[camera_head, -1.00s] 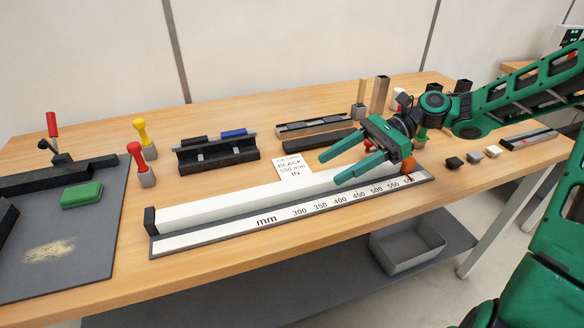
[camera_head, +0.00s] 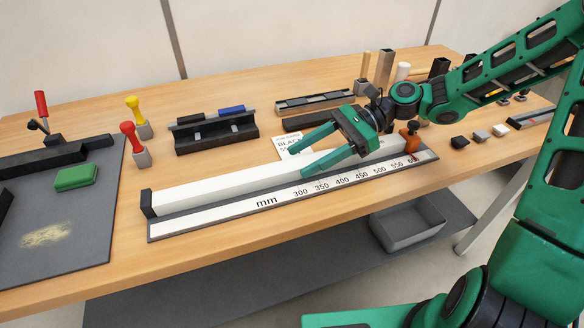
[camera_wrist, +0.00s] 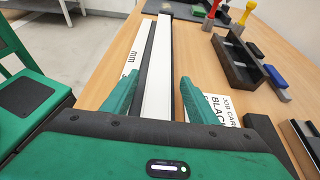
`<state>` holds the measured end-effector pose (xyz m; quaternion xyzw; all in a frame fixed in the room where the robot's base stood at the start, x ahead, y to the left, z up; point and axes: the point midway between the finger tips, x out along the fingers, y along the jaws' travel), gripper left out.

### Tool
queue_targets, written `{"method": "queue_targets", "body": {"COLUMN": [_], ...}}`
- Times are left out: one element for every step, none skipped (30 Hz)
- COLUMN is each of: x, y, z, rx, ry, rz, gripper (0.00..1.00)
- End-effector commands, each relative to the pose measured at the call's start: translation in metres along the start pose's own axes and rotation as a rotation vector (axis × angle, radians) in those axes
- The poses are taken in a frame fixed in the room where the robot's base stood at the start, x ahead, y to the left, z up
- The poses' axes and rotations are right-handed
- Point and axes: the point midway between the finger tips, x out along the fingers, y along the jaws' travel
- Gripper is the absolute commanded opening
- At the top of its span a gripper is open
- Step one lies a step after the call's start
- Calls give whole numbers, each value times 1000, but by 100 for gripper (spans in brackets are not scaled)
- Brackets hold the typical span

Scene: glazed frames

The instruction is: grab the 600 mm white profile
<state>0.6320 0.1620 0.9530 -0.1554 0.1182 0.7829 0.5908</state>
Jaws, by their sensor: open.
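The long white profile (camera_head: 225,196) lies along the back of a measuring rule (camera_head: 240,216) marked in mm. Its left end is at a black end stop (camera_head: 147,203); its right part runs under my gripper toward an orange stop (camera_head: 412,140) near the 600 mark. My gripper (camera_head: 297,160) is open and empty, with its green fingers above the profile's middle and right part. In the wrist view the white profile (camera_wrist: 157,82) runs lengthwise between the two spread fingers (camera_wrist: 159,90). Contact with the profile cannot be told.
A job card (camera_head: 286,144), partly hidden by my gripper, lies behind the profile. A black holder with bars (camera_head: 215,137), red and yellow handled tools, and small blocks (camera_head: 480,136) stand around. A dark mat (camera_head: 75,225) with a green block (camera_head: 76,177) is left. A grey bin (camera_head: 408,232) sits below.

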Motion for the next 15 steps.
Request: {"method": "queue_targets", "body": {"x": [8,11,15,18,19,21,22,22,22,22,22,22,22,22,22], "y": [1,1,0,0,0,0,0,0,0,0,0,0,0,0,0], "z": [0,0,0,0,0,0,0,0,0,0,0,0,0,0,0], "rx": [1,1,0,-1,-1,-1,-1,-1,-1,-1,-1,-1,-1,-1,-1], "ry": [-1,-1,-1,-1,-1,-1,-1,0,0,0,0,0,0,0,0], "rz": [4,4,2,2,2,2,2,1,1,0,0,0,0,0,1], "gripper": [53,53,53,53,53,53,53,53,53,53,53,53,53,48,39]}}
